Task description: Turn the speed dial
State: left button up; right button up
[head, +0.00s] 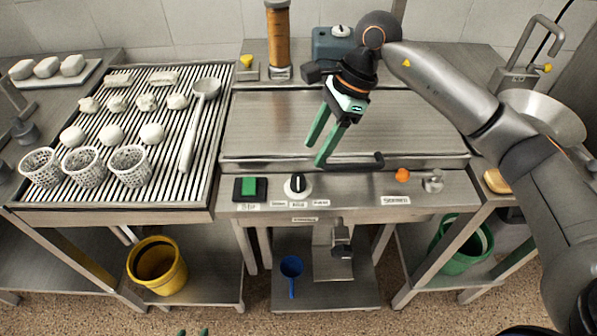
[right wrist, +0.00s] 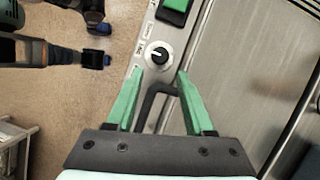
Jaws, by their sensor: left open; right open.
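The speed dial (head: 297,186) is a round white disc with a black pointer knob on the front panel of the middle steel unit. It also shows in the right wrist view (right wrist: 157,55), just beyond the fingertips. My right gripper (head: 314,155) is open with green fingers, above and behind the dial, apart from it. In its wrist view the right gripper (right wrist: 160,73) has its fingertips spread to either side below the dial, with nothing between them at the tips. My left gripper (head: 192,332) shows only two green fingertips at the bottom edge, apart and empty.
A green switch (head: 250,188) sits left of the dial. A dark bent handle (head: 350,162) projects near the right gripper. An orange knob (head: 402,174) and metal lever (head: 433,183) are further right. A slatted rack (head: 205,150) with baskets stands left.

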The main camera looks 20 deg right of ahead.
aim_at(300, 177)
jog(key=x, duration=0.8)
jog(key=shift+a+f, duration=0.15)
jog(key=shift+a, duration=0.05)
grip_shut()
